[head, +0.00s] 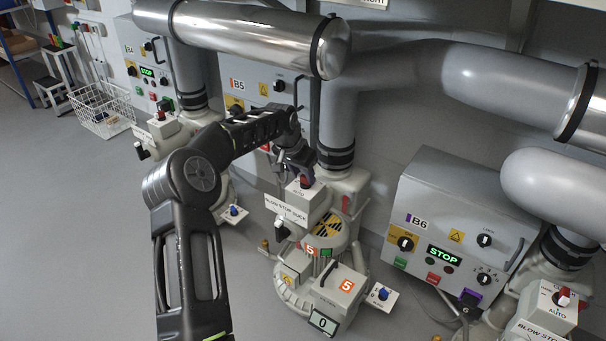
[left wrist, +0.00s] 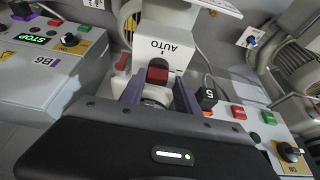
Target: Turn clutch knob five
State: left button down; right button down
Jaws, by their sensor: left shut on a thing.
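Clutch knob five is a small red-topped knob (head: 305,182) on a white housing (head: 297,206) marked AUTO, above the blower with orange 5 labels (head: 346,285). My left gripper (head: 302,174) reaches down to the knob and is shut on it. In the left wrist view the red knob (left wrist: 157,76) sits between the two purple-grey fingers of my left gripper (left wrist: 158,92), below the AUTO label. Its lower part and exact pointing direction are hard to tell. My right gripper is not in view.
Grey panel B6 (head: 452,225) with a green STOP display stands to the right. Panel B5 (head: 262,85) is behind my left arm. A large grey pipe (head: 338,120) rises just behind the knob. A blue-knobbed plate (head: 381,295) lies beside the blower.

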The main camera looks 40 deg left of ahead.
pick_arm(q)
jog(key=shift+n, duration=0.4)
jog(key=n, duration=0.1)
jog(key=n+y, duration=0.2)
jog(key=n, duration=0.1)
jog(key=shift+d+b, duration=0.25)
jog(key=shift+b, duration=0.1)
jog(key=n, duration=0.2)
jog(key=shift+d+n+g+y, duration=0.1)
jog(key=shift+n+g+y, duration=0.3)
jog(key=shift+r+n+g+y, duration=0.1)
jog(key=shift+n+g+y, duration=0.2)
jog(key=shift+n, duration=0.7)
jog(key=n+g+p, duration=0.1)
jog(key=n, duration=0.1)
jog(key=shift+d+n+y, duration=0.1)
jog(key=shift+n+y, duration=0.2)
jog(key=n+g+p, duration=0.1)
jog(key=n+p, duration=0.1)
jog(key=n, duration=0.1)
jog(key=shift+d+r+y+p, duration=0.1)
jog(key=shift+y+p, duration=0.2)
jog(key=shift+p, duration=0.1)
jog(key=shift+w+n+g+p, duration=0.1)
jog(key=shift+n+g+p, duration=0.55)
jog(key=shift+n, duration=0.65)
jog(key=shift+f, duration=0.2)
